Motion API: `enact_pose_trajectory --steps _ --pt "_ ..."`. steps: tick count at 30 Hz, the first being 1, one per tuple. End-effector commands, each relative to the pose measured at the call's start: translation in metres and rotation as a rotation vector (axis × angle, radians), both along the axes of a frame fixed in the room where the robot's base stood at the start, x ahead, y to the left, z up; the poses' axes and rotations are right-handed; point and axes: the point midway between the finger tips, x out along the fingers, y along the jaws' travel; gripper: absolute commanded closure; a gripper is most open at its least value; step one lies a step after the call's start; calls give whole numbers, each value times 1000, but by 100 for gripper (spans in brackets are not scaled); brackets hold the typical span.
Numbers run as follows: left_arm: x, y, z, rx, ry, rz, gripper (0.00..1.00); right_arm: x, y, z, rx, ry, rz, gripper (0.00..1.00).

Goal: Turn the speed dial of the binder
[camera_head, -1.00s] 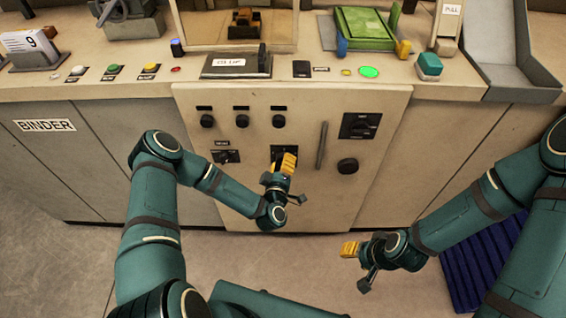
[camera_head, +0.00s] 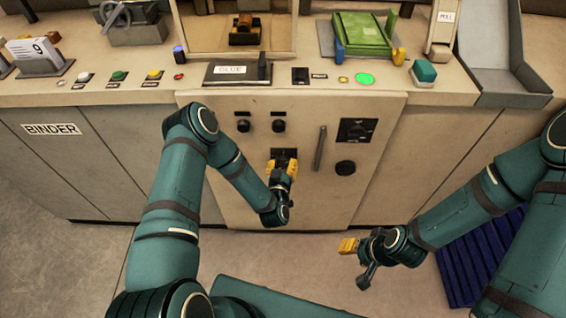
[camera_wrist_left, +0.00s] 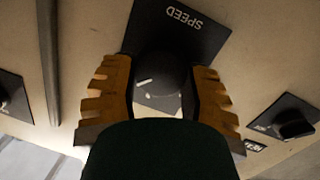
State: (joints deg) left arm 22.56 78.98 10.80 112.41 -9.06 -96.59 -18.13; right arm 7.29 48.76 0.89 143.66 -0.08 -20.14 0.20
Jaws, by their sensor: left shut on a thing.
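The binder (camera_head: 225,205) is the beige machine front below the counter. Its speed dial is a dark round knob (camera_wrist_left: 160,80) with a white pointer mark, on a black plate lettered SPEED (camera_wrist_left: 195,28) in the left wrist view. My left gripper (camera_head: 282,165) is at this plate, its yellow fingers one on each side of the knob and shut on it. In the head view the fingers hide the knob. My right gripper (camera_head: 347,246) hangs in front of the machine, low and to the right, away from the panel; its finger gap is not clear.
Small black knobs (camera_head: 279,126) sit above the speed dial. To its right are a vertical handle (camera_head: 320,148), a round black knob (camera_head: 345,168) and a black switch plate (camera_head: 356,130). A blue slatted pallet (camera_head: 480,262) lies on the floor at right.

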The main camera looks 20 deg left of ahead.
Motion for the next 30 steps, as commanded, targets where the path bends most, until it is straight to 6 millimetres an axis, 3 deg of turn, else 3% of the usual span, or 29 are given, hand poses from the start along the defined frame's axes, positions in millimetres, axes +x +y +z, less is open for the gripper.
enact_pose_trajectory --steps 12,30 --pt "3 1 4 250 61 5 88 -2 0 7 0 4 1 53" --pt "3 2 4 315 79 7 88 -2 0 9 1 5 1 53"
